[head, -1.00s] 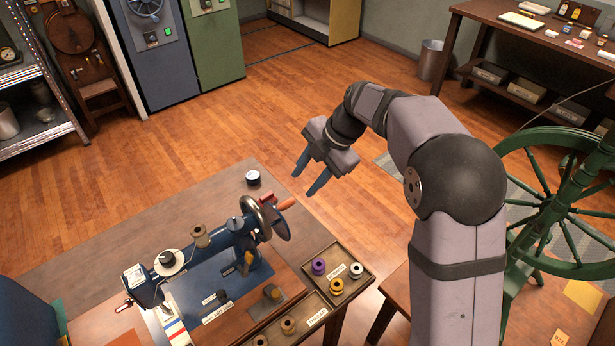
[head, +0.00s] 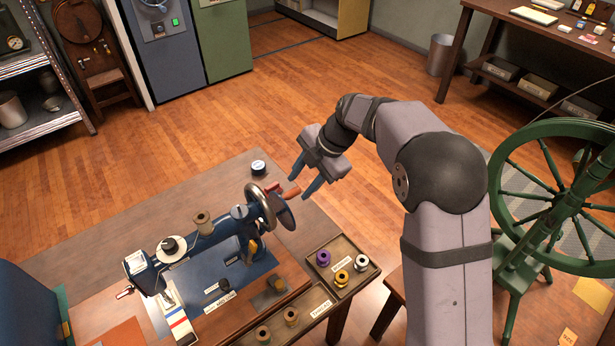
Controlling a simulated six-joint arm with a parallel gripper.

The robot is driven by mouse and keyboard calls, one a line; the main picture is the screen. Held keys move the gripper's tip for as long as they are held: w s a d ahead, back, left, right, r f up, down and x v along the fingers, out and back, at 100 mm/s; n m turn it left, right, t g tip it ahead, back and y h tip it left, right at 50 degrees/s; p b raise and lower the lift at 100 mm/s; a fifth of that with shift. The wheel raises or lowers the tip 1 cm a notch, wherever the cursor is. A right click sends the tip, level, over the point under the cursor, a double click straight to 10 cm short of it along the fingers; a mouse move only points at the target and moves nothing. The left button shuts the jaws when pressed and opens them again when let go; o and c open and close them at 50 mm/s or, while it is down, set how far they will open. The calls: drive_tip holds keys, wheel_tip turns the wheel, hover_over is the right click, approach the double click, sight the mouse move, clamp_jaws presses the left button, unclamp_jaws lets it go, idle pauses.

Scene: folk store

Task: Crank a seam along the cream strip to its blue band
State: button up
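The dark blue sewing machine (head: 205,240) stands on the wooden table, with a handwheel and a crank with an orange handle (head: 292,194) on its right side. The cream strip (head: 171,304) lies at the machine's left end and runs toward the front edge of the picture. Coloured bands, red and blue, cross its near part. My gripper (head: 304,182) is open and empty, pointing down, with its two blue fingers apart. Its fingertips are close to the crank handle. I cannot tell whether they touch it or straddle it.
A wooden tray (head: 377,268) with several thread spools stands right of the machine. A small white-topped spool (head: 258,167) stands behind the crank. A green spinning wheel (head: 560,205) is at the right. The floor behind the table is clear.

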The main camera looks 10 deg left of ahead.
sight(297, 189)
drive_tip(key=x, duration=0.3)
drive_tip(key=shift+b, duration=0.3)
drive_tip(key=shift+a+f+b, duration=0.1)
drive_tip(key=shift+b, duration=0.3)
drive_tip(key=c, duration=0.9)
drive_tip(key=shift+o, duration=0.2)
